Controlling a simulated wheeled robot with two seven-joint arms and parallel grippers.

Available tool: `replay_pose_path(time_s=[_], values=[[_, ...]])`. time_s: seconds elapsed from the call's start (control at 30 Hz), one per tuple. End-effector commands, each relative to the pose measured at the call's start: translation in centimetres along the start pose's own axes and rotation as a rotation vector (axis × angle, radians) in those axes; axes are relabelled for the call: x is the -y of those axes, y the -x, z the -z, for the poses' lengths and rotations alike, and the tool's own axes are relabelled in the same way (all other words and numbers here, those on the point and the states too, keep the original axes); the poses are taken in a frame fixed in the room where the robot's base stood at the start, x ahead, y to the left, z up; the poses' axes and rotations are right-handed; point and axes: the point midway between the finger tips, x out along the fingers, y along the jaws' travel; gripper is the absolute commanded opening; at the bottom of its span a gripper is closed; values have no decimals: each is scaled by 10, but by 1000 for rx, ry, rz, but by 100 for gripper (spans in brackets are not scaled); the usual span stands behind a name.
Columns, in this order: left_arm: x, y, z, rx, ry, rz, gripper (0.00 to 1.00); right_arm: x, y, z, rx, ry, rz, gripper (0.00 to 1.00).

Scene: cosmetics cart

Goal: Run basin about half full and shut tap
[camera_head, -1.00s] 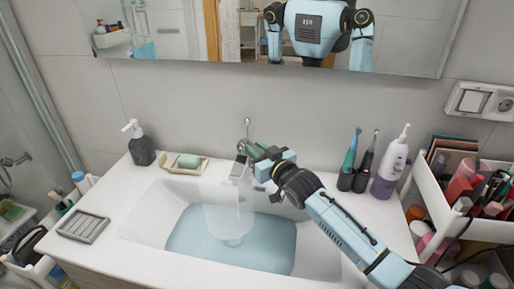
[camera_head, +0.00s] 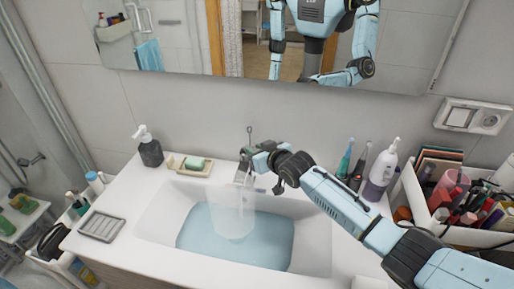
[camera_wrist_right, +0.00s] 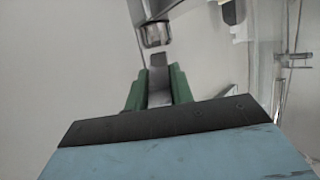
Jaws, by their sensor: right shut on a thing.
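The white basin (camera_head: 165,220) holds pale blue water (camera_head: 265,240) that covers its floor and reaches part way up the walls. The chrome tap (camera_head: 241,176) stands at the basin's back edge, partly hidden by my right gripper. A wide, translucent stream (camera_head: 232,212) falls from the tap into the water. My right gripper (camera_head: 250,157) is at the top of the tap. In the right wrist view its green fingers (camera_wrist_right: 158,88) are shut on the grey tap lever (camera_wrist_right: 158,80). My left gripper is not in view.
A soap dispenser (camera_head: 150,152) and a soap dish (camera_head: 178,168) stand behind the basin at left. A ridged grey tray (camera_head: 102,227) lies at front left. Toothbrushes, a pump bottle (camera_head: 380,174) and a filled white organizer (camera_head: 409,184) stand at right near my arm.

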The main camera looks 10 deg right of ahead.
Motion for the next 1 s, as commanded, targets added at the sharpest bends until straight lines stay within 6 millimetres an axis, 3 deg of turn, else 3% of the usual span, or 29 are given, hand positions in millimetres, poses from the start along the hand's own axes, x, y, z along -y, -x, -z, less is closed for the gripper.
replay_pose_path(time_s=[0.2,0.23,0.4,0.77,1.0], values=[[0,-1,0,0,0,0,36,0,0,0,-1,0,0,0],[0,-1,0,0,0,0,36,0,0,0,-1,0,0,26],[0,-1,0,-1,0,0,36,0,0,0,-1,0,0,45],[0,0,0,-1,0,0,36,0,3,-1,-1,0,0,45],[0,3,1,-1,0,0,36,0,29,-1,-1,0,0,45]])
